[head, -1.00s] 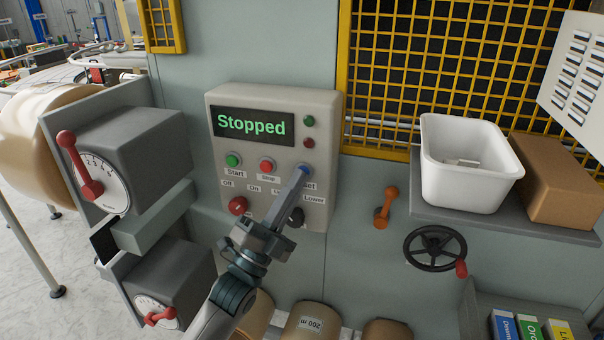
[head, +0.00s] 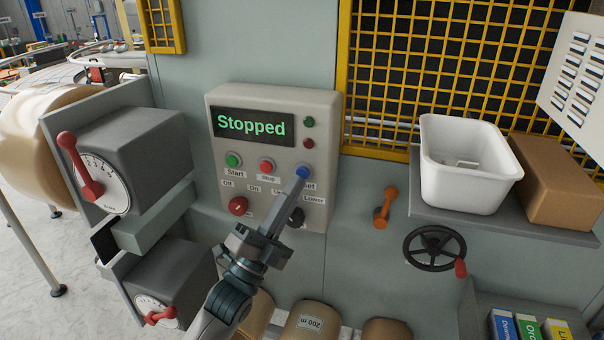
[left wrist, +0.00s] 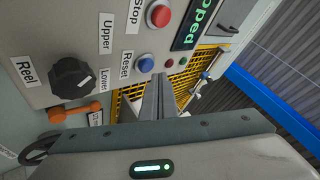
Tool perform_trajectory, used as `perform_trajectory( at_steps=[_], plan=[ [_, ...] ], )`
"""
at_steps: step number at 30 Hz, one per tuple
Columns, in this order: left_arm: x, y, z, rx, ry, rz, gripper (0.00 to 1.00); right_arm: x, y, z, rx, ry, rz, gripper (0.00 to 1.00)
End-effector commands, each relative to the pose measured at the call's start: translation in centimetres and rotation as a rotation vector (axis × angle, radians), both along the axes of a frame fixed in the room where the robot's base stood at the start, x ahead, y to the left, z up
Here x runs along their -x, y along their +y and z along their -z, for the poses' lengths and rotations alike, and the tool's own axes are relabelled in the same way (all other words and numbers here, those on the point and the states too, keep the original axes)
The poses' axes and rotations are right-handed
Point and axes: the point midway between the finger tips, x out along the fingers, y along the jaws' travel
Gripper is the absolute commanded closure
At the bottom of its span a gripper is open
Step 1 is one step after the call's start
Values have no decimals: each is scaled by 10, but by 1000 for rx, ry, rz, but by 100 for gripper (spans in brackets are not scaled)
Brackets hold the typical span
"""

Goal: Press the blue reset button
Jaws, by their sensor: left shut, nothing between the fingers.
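The blue reset button (head: 303,172) is on the grey control panel (head: 322,110), right of the red Stop button (head: 267,166) and green Start button (head: 233,160). The panel display (head: 252,124) reads "Stopped". My left gripper (head: 298,182) is shut and empty. Its tips are just below the blue button and cover part of its "Reset" label. In the left wrist view the blue button (left wrist: 146,64) is in full sight, and the shut fingers (left wrist: 158,80) are close beside it. I cannot tell whether they touch it. My right gripper is not in view.
A red knob (head: 238,206) and a black knob (head: 297,215) are low on the panel. An orange lever (head: 385,208) and a black handwheel (head: 434,248) are to the right, under a shelf with a white bin (head: 468,185) and a brown box (head: 556,180). Dial boxes stand left.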

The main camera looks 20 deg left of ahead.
Motion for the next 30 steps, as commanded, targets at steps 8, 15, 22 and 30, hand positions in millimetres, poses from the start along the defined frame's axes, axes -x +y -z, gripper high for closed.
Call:
perform_trajectory(
  at_steps=[8, 15, 22, 30],
  plan=[
    [20, 1, 0, 1, 2, 1, 100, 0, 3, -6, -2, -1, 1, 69],
    [40, 1, 0, -1, 1, 0, 100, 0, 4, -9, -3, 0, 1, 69],
    [48, 2, 0, 0, 0, 0, 100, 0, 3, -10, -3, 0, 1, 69],
    [48, 2, 0, 0, 0, 0, 100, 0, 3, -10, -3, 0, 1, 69]
  ],
)
